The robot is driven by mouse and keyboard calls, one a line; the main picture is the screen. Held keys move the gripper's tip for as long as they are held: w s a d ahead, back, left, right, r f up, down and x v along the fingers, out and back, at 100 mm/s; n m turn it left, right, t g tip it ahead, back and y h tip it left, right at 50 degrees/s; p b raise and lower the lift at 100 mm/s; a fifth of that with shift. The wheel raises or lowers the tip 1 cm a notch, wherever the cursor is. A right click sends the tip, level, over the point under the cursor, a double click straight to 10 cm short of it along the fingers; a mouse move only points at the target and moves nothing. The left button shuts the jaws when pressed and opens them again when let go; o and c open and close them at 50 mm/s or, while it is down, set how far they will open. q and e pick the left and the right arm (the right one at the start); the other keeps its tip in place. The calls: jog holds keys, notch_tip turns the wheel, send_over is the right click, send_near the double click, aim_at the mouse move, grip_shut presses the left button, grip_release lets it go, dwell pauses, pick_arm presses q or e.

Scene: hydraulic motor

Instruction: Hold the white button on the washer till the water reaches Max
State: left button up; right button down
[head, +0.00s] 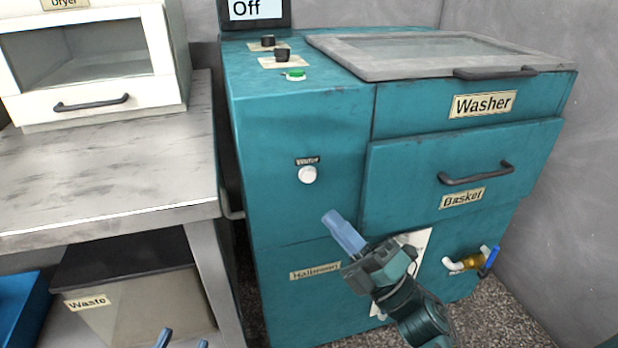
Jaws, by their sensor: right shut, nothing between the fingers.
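The teal washer (300,130) stands in the middle and right of the head view. Its round white button (308,174) sits on the front panel under a small label that seems to read "Water". My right gripper (332,219) is shut and empty, its fingers pointing up and left. In the picture its tips are below and slightly right of the button, apart from it. My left gripper (184,341) shows only two fingertips at the bottom edge, spread apart with nothing visible between them. The display (250,10) on top reads "Off". No water level or Max mark can be made out.
The washer has a closed lid (430,50), a basket drawer (400,165), knobs, a green button (294,76) and a blue-handled tap (488,262). Left, a metal table (100,180) holds a dryer (90,60); a waste bin (130,300) sits below.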

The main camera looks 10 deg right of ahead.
aim_at(309, 176)
jog(key=shift+w+a+b, duration=0.15)
jog(key=shift+w+b, duration=0.75)
jog(key=shift+w, duration=3.5)
jog(key=shift+w, duration=0.1)
jog(key=shift+w, duration=0.35)
jog(key=shift+w, duration=0.35)
dwell(2.8)
